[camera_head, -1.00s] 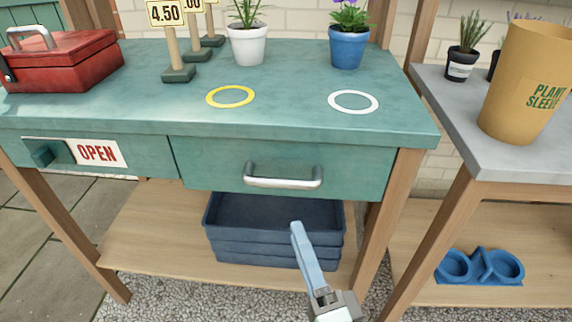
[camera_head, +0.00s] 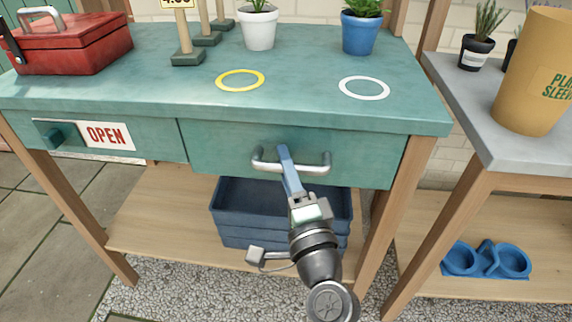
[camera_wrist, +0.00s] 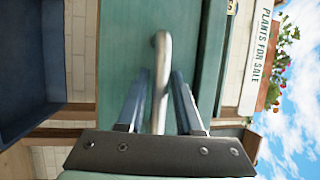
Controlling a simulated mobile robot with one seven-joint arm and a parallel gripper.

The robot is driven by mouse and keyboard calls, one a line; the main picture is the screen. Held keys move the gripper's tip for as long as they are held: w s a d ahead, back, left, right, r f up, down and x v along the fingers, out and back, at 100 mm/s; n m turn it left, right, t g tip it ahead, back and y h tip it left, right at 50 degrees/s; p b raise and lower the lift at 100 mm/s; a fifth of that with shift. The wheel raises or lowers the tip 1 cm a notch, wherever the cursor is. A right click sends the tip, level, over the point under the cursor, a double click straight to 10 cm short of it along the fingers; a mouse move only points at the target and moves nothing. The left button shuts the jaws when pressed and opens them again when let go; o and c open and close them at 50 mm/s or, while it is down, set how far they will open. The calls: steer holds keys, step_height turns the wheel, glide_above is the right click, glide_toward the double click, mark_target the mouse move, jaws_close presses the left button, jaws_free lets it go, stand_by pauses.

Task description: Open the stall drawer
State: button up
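The stall drawer (camera_head: 220,145) is a green front under the green tabletop, flush with the stall frame and shut. Its silver bar handle (camera_head: 312,169) runs sideways across the front. My gripper (camera_head: 284,152) is at the handle, with one blue finger seen crossing the bar near its middle. In the wrist view the handle (camera_wrist: 162,85) stands between the two fingers of my gripper (camera_wrist: 161,76). The fingers are apart, one on each side of the bar, with narrow gaps showing. The far finger is hidden in the head view.
A dark blue crate (camera_head: 232,228) stands on the wooden shelf (camera_head: 150,215) below the drawer. A stall leg (camera_head: 385,240) is right of my arm. An OPEN sign (camera_head: 107,136) hangs on the left panel. The ringed tabletop front is clear.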

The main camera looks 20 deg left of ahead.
jaws_close()
stand_by(1.3)
